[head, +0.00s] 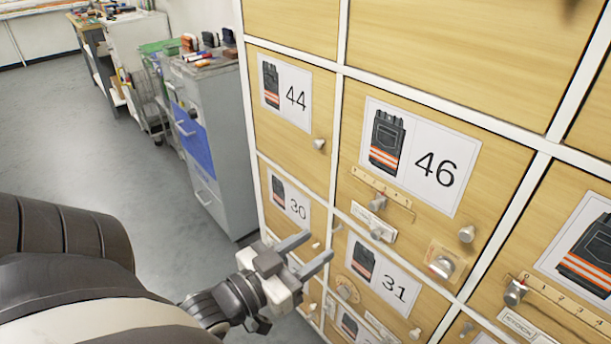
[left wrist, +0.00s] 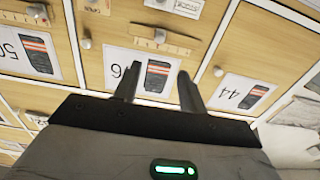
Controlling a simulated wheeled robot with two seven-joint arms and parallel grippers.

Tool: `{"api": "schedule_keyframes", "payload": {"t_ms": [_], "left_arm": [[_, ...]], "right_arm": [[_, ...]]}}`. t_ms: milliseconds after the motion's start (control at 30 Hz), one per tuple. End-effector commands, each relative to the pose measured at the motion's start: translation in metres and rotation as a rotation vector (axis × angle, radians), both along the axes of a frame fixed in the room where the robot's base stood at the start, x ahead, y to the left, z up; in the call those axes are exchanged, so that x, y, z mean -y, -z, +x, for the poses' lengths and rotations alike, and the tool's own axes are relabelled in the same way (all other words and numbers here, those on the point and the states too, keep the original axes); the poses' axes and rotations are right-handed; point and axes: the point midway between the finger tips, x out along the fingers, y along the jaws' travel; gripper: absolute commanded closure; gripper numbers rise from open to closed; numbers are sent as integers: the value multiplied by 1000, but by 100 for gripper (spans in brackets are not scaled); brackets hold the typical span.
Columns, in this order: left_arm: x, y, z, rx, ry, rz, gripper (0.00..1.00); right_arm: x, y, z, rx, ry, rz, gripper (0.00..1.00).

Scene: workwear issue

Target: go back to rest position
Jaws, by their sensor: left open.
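My left gripper (head: 305,254) is open and empty in front of the wooden locker wall, near the doors labelled 30 (head: 290,205) and 31 (head: 380,277). Its two grey fingers are apart and point towards the lockers. In the left wrist view the open fingers (left wrist: 157,88) show against the doors 46 (left wrist: 142,72) and 44 (left wrist: 240,92), which appear upside down. I see nothing between the fingers. My right gripper is in neither view.
Door 46 (head: 502,165) carries a slider, a small label and knobs. Door 44 (head: 322,125) has a round knob. A grey cabinet (head: 228,130) with a blue drawer stands left of the lockers. Grey floor (head: 120,165) is clear at the left.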

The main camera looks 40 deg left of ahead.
Motion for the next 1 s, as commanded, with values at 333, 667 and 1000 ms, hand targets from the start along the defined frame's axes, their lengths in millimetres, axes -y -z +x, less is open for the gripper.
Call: {"api": "schedule_keyframes", "payload": {"t_ms": [333,667,1000], "left_arm": [[0,0,-5,1,0,0,58],[0,0,-5,-1,0,-1,58],[92,93,-9,-406,99,-29,58]], "right_arm": [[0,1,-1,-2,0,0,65],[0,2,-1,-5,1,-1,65],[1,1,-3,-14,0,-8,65]]}}
